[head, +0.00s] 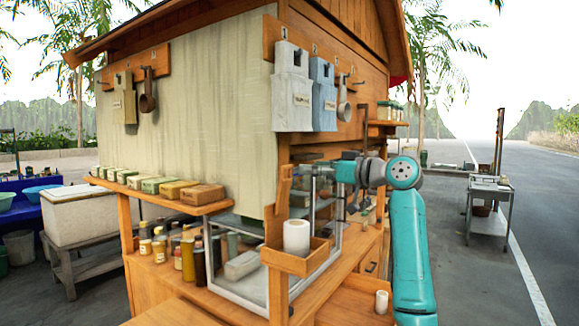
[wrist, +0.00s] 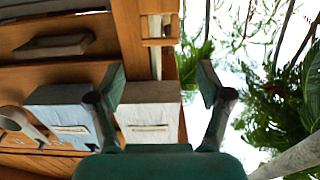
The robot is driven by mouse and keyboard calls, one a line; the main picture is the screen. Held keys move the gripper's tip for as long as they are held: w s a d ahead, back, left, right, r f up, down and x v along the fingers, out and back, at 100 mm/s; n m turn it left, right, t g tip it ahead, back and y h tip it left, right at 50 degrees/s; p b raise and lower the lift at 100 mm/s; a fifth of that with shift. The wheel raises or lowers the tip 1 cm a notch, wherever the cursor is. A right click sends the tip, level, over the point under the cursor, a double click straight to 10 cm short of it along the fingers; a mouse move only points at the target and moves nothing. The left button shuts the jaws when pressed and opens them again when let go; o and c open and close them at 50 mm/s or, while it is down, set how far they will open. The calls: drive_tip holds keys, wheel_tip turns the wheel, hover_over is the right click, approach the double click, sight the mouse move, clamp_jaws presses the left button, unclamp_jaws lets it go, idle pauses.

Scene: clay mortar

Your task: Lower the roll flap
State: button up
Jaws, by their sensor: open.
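A large pale, streaked, cloth-like panel (head: 185,125) hangs from under the roof edge down behind the goods shelf, its lower right corner reaching below the shelf. It looks like the roll flap, but I cannot tell for sure; no roll or cord is clearly visible. My gripper (head: 335,172) is at the stall's right corner, beside the glass case and below the hanging bags, apart from the panel. The panel is not clearly visible there.
A white bag (head: 291,90) and a blue bag (head: 322,95) hang on a wooden rack above my gripper. A glass case (head: 237,290) and a wooden box with a white roll (head: 296,237) stand close by. Boxes line the shelf (head: 200,208). Open road lies right.

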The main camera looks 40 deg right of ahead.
sight(290, 165)
drive_tip(key=x, duration=0.8)
drive_tip(key=shift+w+a, duration=0.1)
drive_tip(key=shift+w, duration=0.05)
drive_tip(key=shift+c, duration=0.2)
clamp_jaws()
